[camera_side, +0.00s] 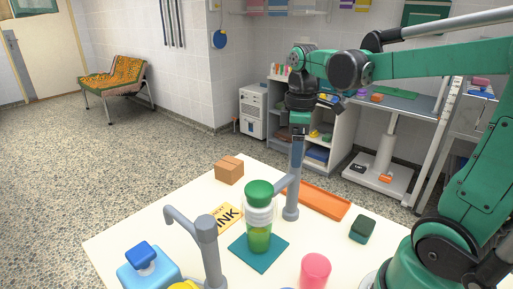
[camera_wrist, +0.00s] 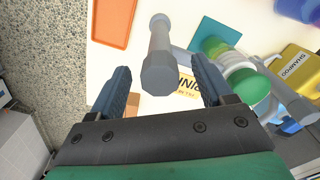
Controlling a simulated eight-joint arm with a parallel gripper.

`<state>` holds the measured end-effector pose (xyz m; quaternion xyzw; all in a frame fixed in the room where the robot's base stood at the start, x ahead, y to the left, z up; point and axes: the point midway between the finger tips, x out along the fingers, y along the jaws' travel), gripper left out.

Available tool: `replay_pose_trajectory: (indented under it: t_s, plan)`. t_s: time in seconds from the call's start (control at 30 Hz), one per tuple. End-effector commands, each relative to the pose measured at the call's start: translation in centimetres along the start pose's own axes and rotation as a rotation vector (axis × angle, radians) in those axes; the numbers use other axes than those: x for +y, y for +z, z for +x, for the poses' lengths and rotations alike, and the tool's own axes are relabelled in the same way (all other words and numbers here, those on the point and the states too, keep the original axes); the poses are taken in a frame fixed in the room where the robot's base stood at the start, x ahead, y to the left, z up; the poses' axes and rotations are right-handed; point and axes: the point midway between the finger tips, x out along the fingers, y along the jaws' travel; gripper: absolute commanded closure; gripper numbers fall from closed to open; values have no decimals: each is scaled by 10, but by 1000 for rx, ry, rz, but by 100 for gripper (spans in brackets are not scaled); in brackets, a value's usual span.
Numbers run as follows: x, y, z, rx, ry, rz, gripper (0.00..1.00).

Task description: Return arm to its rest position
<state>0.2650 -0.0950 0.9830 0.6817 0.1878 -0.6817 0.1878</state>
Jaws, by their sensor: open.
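My gripper (camera_side: 298,133) hangs pointing down above the table's far part, just over the top of a grey post with a side arm (camera_side: 292,188). In the wrist view my gripper's two dark fingers (camera_wrist: 162,78) are spread apart, and nothing is gripped. The grey post (camera_wrist: 159,62) shows between and beyond them; I cannot tell the exact gap. A clear bottle with a green lid (camera_side: 259,208) stands upright on a teal mat (camera_side: 243,250), apart from my gripper. It also shows right of the fingers in the wrist view (camera_wrist: 232,68).
The white table (camera_side: 128,232) holds a second grey post (camera_side: 207,238), a brown box (camera_side: 229,170), an orange tray (camera_side: 322,200), a dark green block (camera_side: 362,229), a pink cup (camera_side: 315,270) and a blue-capped container (camera_side: 146,265). A yellow shampoo container (camera_wrist: 297,72) is at right. Air above the table's left is free.

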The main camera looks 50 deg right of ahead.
Motion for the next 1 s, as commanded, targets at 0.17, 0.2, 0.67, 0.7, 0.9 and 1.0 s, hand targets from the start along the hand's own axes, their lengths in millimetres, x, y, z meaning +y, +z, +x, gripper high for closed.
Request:
replay_pose_trajectory:
  t_s: [0.17,0.2,0.67,0.7,0.9,1.0]
  plan:
    - [0,0,0,0,0,239,27]
    - [0,0,0,0,0,294,27]
    - [0,0,0,0,0,925,27]
    - [0,0,0,0,0,980,27]
    - [0,0,0,0,0,1255,27]
    - [0,0,-9,0,0,1329,27]
